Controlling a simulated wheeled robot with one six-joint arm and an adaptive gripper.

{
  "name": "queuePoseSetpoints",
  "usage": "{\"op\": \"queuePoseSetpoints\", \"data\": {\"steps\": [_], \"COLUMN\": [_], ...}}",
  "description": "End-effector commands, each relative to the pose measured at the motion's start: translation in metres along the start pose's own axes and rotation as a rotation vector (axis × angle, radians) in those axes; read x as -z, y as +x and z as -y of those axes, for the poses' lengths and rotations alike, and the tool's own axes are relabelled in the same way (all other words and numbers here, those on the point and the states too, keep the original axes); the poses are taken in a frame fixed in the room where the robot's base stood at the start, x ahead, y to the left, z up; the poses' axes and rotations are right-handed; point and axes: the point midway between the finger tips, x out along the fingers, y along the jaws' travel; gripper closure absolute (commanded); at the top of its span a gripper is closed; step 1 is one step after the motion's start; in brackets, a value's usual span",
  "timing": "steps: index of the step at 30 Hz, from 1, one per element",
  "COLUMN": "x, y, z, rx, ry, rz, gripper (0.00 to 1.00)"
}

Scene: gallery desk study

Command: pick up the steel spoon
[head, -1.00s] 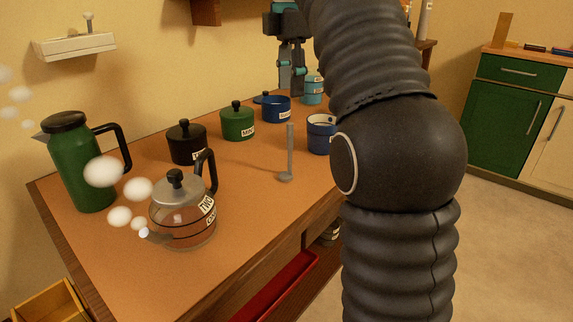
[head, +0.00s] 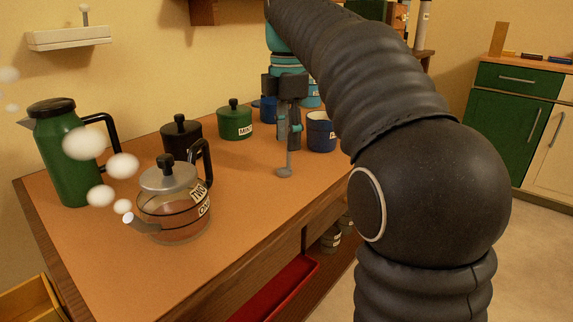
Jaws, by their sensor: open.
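The steel spoon (head: 285,171) stands nearly upright on the tan desk (head: 235,205), in the head view, with its bowl at the bottom. The upper part of its handle is hidden by my gripper. My gripper (head: 289,141) points down over the spoon's handle, with its fingers open. I cannot tell whether the handle is between the fingers or behind them, or whether they touch.
A glass teapot (head: 175,218) stands left of the spoon, with a green jug (head: 68,165) behind it. Black (head: 181,137) and green (head: 235,121) lidded pots stand farther back. A blue cup (head: 322,135) stands close right of my gripper.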

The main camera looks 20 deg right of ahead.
Motion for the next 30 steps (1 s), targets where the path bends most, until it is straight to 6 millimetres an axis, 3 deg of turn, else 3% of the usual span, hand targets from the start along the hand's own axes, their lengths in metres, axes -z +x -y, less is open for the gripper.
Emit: {"op": "queuePoseSetpoints", "data": {"steps": [10,16,30], "x": [-0.0002,-0.0002,-0.0002], "y": [0.0088,0.0088,0.0037], "z": [0.0002,0.0001,-0.0002], "rx": [0.000,0.000,-0.001], "ry": [0.000,0.000,0.000], "rz": [0.000,0.000,0.000], "gripper": [0.55,1.00,1.00]}}
